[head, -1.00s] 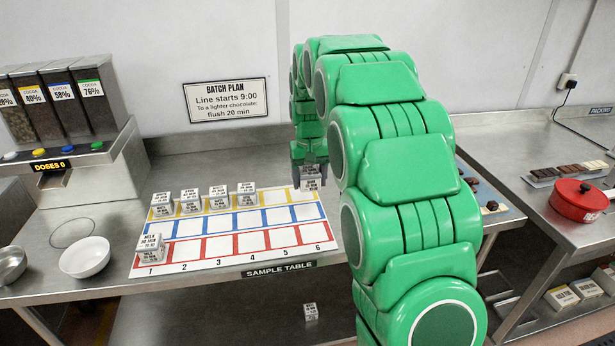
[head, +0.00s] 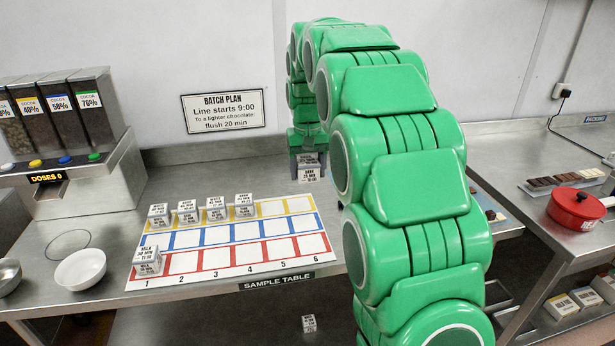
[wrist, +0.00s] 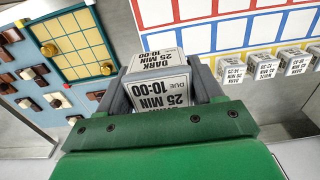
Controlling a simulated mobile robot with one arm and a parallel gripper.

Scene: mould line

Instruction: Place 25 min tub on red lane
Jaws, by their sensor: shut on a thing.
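My gripper (head: 308,157) is shut on a white tub (wrist: 158,82), whose label in the wrist view reads DARK 25 MIN, DUE 10:00. In the head view the held tub (head: 308,175) is at the back right corner of the lane mat, apart from the lanes; its height above the table is hard to tell. The red lane (head: 214,255) is the front row, numbered 1 to 6. A MILK 30 MIN tub (head: 147,261) stands in its square 1; the other red squares look empty.
Several tubs (head: 201,209) fill the left of the yellow lane; the blue lane (head: 245,232) is empty. A white bowl (head: 80,270) is left of the mat. Another tub (head: 309,323) lies low under the table.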

